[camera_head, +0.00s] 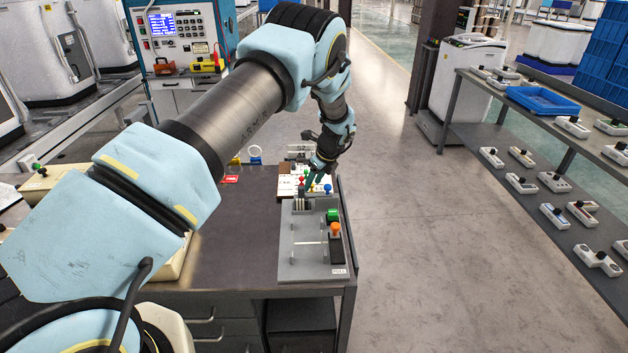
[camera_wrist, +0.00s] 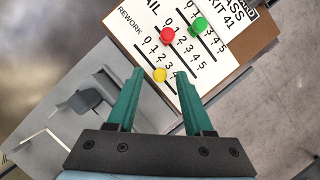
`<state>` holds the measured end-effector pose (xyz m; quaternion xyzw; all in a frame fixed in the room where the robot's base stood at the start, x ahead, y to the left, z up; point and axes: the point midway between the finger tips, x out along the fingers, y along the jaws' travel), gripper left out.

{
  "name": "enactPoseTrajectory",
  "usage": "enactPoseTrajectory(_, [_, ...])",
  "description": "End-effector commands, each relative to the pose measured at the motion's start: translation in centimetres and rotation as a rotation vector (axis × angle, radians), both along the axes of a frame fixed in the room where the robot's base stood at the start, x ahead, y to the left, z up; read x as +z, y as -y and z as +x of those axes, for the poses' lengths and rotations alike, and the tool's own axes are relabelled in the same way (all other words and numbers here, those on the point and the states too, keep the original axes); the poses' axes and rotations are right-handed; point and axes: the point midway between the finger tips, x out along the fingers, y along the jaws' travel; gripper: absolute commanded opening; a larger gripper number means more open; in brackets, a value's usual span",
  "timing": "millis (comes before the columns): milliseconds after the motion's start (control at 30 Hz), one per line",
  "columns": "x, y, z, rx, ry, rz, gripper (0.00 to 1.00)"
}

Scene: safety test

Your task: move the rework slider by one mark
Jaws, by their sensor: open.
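A white scoring board (camera_wrist: 205,62) on a brown base carries REWORK, FAIL and PASS scales, numbered from 0. The REWORK scale has a yellow knob (camera_wrist: 160,74) near its 3 and 4 marks; the exact mark cannot be told. The red knob (camera_wrist: 168,35) is on the FAIL scale and the green knob (camera_wrist: 199,25) on the PASS scale. My gripper (camera_wrist: 159,75) is open, with the yellow knob showing between its green fingertips. Contact cannot be told. In the head view my gripper (camera_head: 318,168) is over the board (camera_head: 287,184), hiding part of it.
A grey fixture plate (camera_head: 301,262) with green and orange parts lies nearer on the dark table (camera_head: 230,250). The table's right edge is close to it. Open floor (camera_head: 420,230) lies to the right, before a shelf (camera_head: 520,150) of small devices.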

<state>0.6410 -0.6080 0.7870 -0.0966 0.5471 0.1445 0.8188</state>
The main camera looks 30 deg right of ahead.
Motion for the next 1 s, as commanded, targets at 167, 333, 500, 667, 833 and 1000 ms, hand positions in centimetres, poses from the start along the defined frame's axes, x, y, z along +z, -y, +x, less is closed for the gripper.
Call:
enactPoseTrajectory(167, [0.00,0.01,0.01,0.000,0.000,0.000,0.52])
enactPoseTrajectory(333, [0.02,0.00,-0.01,0.000,0.000,0.000,0.32])
enactPoseTrajectory(500, [0.03,0.00,-0.01,0.000,0.000,0.000,0.13])
enactPoseTrajectory(667, [0.04,0.01,-0.01,0.000,0.000,0.000,0.00])
enactPoseTrajectory(833, [0.04,0.01,-0.01,0.000,0.000,0.000,0.00])
enactPoseTrajectory(1000, [0.05,0.02,-0.01,0.000,0.000,0.000,0.00])
